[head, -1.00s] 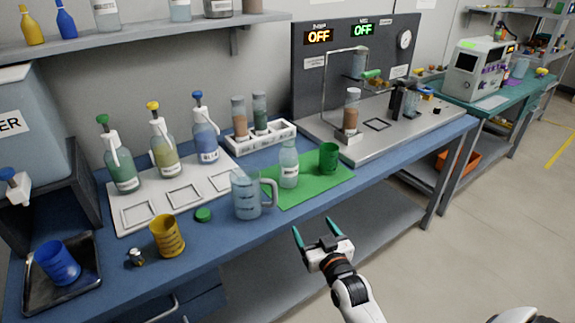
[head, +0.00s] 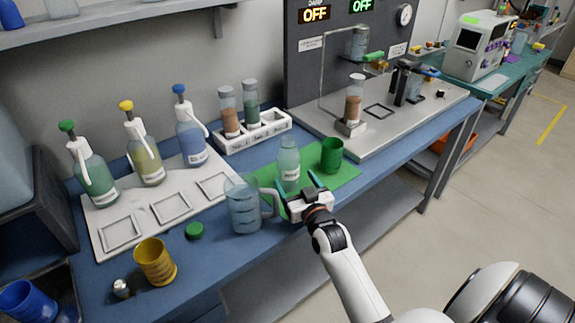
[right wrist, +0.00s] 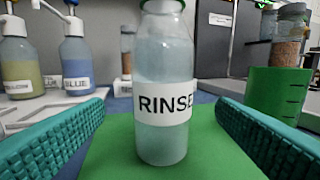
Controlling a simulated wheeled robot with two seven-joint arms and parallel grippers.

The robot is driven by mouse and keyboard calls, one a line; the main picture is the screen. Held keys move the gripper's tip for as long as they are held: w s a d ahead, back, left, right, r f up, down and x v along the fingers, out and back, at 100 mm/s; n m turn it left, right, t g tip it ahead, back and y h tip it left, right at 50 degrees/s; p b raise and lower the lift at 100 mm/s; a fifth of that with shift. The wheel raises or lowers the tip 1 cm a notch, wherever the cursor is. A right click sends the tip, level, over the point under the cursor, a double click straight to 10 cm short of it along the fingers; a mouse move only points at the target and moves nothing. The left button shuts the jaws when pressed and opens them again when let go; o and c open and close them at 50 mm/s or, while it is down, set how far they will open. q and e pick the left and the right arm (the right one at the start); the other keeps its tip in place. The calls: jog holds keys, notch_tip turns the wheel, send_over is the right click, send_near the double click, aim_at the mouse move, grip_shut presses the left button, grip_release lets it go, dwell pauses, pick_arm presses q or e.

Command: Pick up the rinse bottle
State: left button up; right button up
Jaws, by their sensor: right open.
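The rinse bottle (head: 289,160) is a clear, pale bottle with a white label, standing upright on the green mat (head: 345,178). In the right wrist view the bottle (right wrist: 163,85) stands centred, its label reading "RINSE", with a green rim at its top. My right gripper (head: 297,184) is open in front of the bottle. Its teal fingers (right wrist: 160,130) lie to either side of the bottle in the right wrist view, with gaps on both sides, and do not touch it. My left gripper is not in view.
A clear jug (head: 243,207) stands close at the left of my gripper, its handle toward it. A green cup (head: 332,155) stands to the bottle's right. A white rack (head: 262,133) with tubes is behind. A green cap (head: 194,231) and yellow cup (head: 155,262) lie further left.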

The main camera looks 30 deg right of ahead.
aim_at(286, 166)
jog(key=x, duration=0.8)
jog(key=shift+d+f, duration=0.1)
jog(key=shift+f, duration=0.1)
jog(key=shift+r, duration=0.1)
jog(key=c, duration=1.2)
jog(key=shift+c, duration=0.6)
jog(key=shift+r, duration=0.1)
jog(key=shift+r+p, duration=0.45)
jog(key=shift+r, duration=4.35)
jog(key=shift+r, duration=0.1)
